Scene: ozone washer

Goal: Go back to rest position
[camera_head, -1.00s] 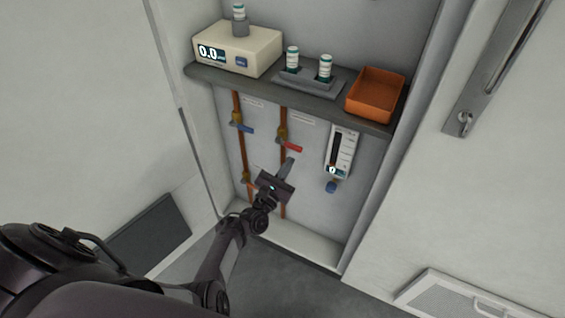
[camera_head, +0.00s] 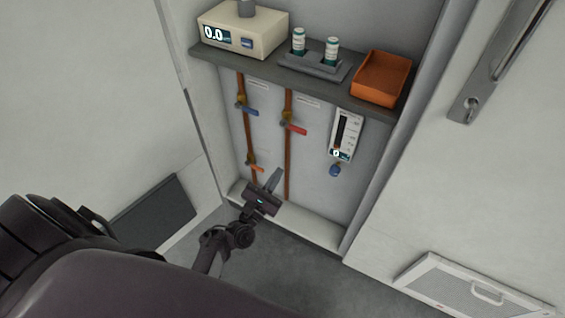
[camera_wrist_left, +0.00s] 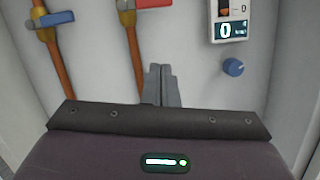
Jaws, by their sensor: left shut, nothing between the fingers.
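My left gripper (camera_head: 274,178) is shut and empty, in front of the lower part of the cabinet's back panel in the head view. Its closed fingers (camera_wrist_left: 161,85) also show in the left wrist view, apart from the valves. Behind it run two copper pipes. One has a blue-handled valve (camera_head: 247,109) and a lower orange-handled valve (camera_head: 254,167). The other has a red-handled valve (camera_head: 294,128). To their right is a flow meter (camera_head: 343,137) reading 0, with a blue knob (camera_head: 335,170) under it. My right gripper is not in view.
A shelf (camera_head: 215,66) above the valves holds a cream device (camera_head: 262,35) reading 0.0, a grey rack (camera_head: 312,68) with two vials, and an orange tray (camera_head: 381,79). Cabinet side walls flank the gripper. A vent grille (camera_head: 470,290) is low on the right. The floor (camera_head: 290,265) is clear.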

